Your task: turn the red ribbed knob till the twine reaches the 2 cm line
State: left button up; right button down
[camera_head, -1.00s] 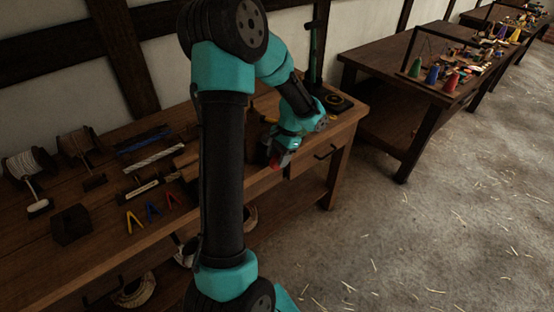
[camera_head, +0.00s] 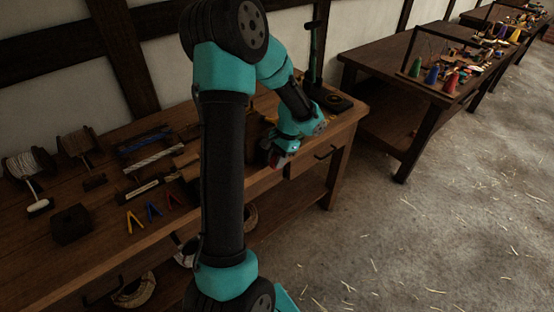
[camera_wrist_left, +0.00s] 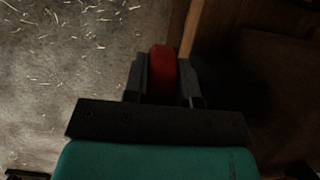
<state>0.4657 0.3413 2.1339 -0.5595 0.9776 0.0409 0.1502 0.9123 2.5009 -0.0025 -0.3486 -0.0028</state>
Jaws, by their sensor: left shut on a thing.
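The red knob (camera_wrist_left: 162,72) shows in the left wrist view between the two fingers of my left gripper (camera_wrist_left: 162,85), which is shut on it. In the head view my left gripper (camera_head: 278,158) is at the front edge of the workbench (camera_head: 100,228), with a little red showing at its tip. The knob's ribs are too dark to make out. The twine and the 2 cm line cannot be made out; my own arm covers part of the bench. My right gripper is not in view.
On the bench lie spools of cord (camera_head: 30,163), a dark block (camera_head: 71,224), and yellow (camera_head: 134,221), blue and red clips. A black stand (camera_head: 333,100) is at the bench's far end. A second table (camera_head: 390,72) with coloured cones stands beyond. The straw-strewn floor (camera_head: 430,230) is open.

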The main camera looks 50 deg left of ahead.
pick_arm(q)
jog(key=shift+g, duration=0.3)
jog(key=shift+w+r+g, duration=0.1)
jog(key=shift+w+g, duration=0.1)
jog(key=shift+g, duration=1.15)
jog(key=shift+w+g, duration=0.2)
jog(key=shift+g, duration=1.15)
jog(key=o, duration=0.9)
jog(key=v, duration=1.7)
jog(key=shift+w+a, duration=0.2)
jog(key=shift+w, duration=0.05)
